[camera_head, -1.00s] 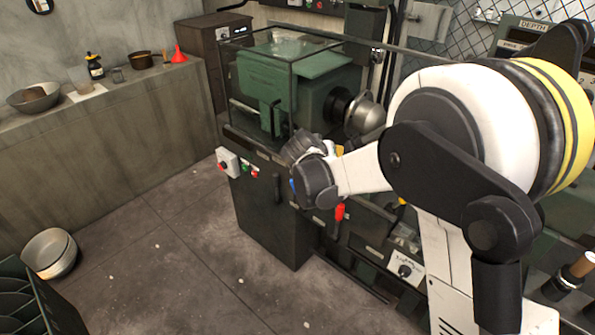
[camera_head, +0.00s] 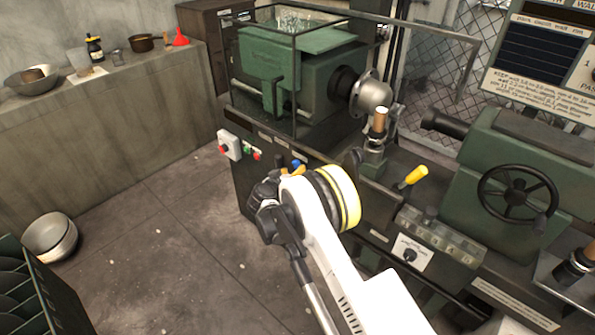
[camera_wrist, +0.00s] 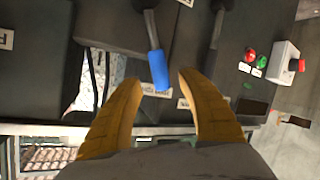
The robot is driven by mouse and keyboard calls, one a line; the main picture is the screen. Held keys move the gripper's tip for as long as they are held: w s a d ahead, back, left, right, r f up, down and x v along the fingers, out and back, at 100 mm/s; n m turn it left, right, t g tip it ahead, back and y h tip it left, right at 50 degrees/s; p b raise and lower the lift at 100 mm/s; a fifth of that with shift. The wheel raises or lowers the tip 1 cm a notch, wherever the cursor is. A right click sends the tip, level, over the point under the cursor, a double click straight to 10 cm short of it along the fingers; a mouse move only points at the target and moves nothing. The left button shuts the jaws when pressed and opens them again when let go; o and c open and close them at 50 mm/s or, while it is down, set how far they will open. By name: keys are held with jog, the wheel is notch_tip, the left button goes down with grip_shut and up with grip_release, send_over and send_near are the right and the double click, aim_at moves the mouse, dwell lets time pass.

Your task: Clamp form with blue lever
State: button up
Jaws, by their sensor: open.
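The blue lever (camera_wrist: 158,70) shows in the wrist view as a blue grip on a dark rod, hanging in front of the dark machine face. Its grip end lies between and slightly beyond the tips of my gripper (camera_wrist: 157,78). The two yellow fingers are apart and empty, one on each side. In the head view the blue lever (camera_head: 297,164) is a small blue spot just above my wrist. The metal form (camera_head: 372,97) is a rounded grey piece at the lathe's spindle. In the head view my arm hides most of the fingers.
A yellow-handled lever (camera_head: 416,176) and a handwheel (camera_head: 517,194) are to the right.

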aim_at(298, 167)
jog(key=b+x, duration=0.1)
jog(key=x, duration=0.4)
jog(key=shift+r, duration=0.1)
jog(key=shift+c, duration=0.4)
grip_shut()
jog(key=shift+s, duration=0.1)
jog(key=shift+s+d+r+m+t+y, duration=0.2)
jog(key=shift+s+d+m+t, duration=0.25)
jog(key=shift+d+m, duration=0.2)
jog(key=shift+s+d+r+m+t+y, duration=0.25)
jog(key=shift+s+d+m+t, duration=0.1)
jog(key=shift+s+d+m, duration=0.3)
jog(key=shift+s+d+f+m+t, duration=0.1)
jog(key=shift+s+d+m+t, duration=0.4)
jog(key=shift+d+m, duration=0.2)
jog(key=shift+s+d+m+t, duration=0.5)
jog(key=shift+d+m, duration=0.1)
jog(key=shift+d, duration=0.2)
